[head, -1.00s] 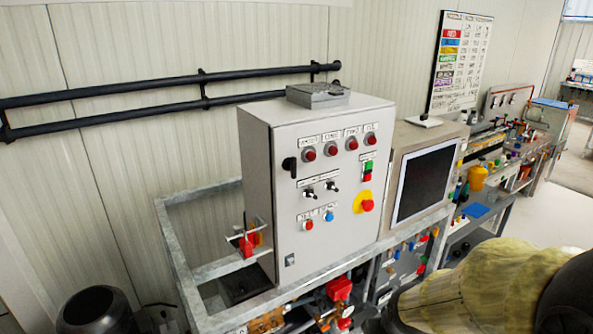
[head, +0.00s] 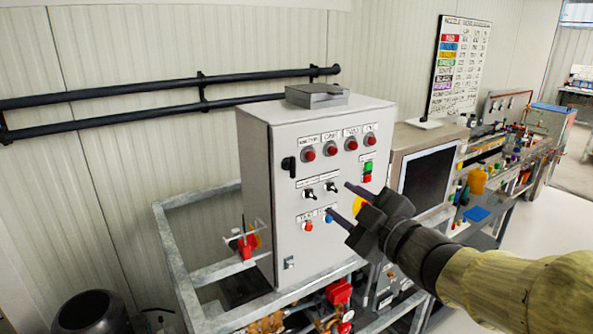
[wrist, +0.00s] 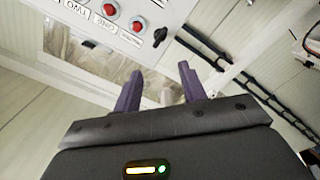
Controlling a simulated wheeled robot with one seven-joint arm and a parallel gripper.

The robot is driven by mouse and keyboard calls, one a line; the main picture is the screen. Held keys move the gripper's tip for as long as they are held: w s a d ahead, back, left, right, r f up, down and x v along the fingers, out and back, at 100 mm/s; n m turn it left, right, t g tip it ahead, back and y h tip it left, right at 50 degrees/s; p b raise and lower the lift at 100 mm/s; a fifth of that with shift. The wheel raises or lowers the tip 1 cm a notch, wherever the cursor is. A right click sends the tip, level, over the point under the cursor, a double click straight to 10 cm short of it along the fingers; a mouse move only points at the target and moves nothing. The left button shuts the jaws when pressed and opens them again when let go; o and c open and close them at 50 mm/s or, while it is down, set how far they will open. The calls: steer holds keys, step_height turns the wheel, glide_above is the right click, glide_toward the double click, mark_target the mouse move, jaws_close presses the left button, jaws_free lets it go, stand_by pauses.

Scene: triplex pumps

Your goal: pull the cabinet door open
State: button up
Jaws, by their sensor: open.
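The cabinet (head: 258,200) is a light grey control box on a metal frame. Its door (head: 300,240) appears shut and carries red lamps, switches and buttons. A black handle (head: 289,165) sits at the door's upper left edge, and a small latch (head: 289,262) at its lower left. My gripper (head: 338,198) is open and empty in front of the door, right of the handle, and hides part of the yellow-backed red button. In the wrist view the fingers (wrist: 160,70) point towards the cabinet, with the black handle (wrist: 160,37) beyond them, apart from them.
A beige monitor unit (head: 428,170) stands right of the cabinet. The metal frame (head: 185,260) juts out on the left, with red valves (head: 340,293) below. Black pipes (head: 170,100) run along the wall. The space left of the cabinet above the frame is fairly clear.

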mark_target(295, 169)
steer(key=p+x, duration=0.5)
steer(key=x, duration=1.1)
steer(key=shift+w+a+p, duration=0.15)
steer(key=shift+w+p, duration=0.1)
steer(key=shift+p, duration=0.1)
steer(key=shift+w+a, duration=0.25)
steer(key=shift+w, duration=0.1)
steer(key=shift+c, duration=0.2)
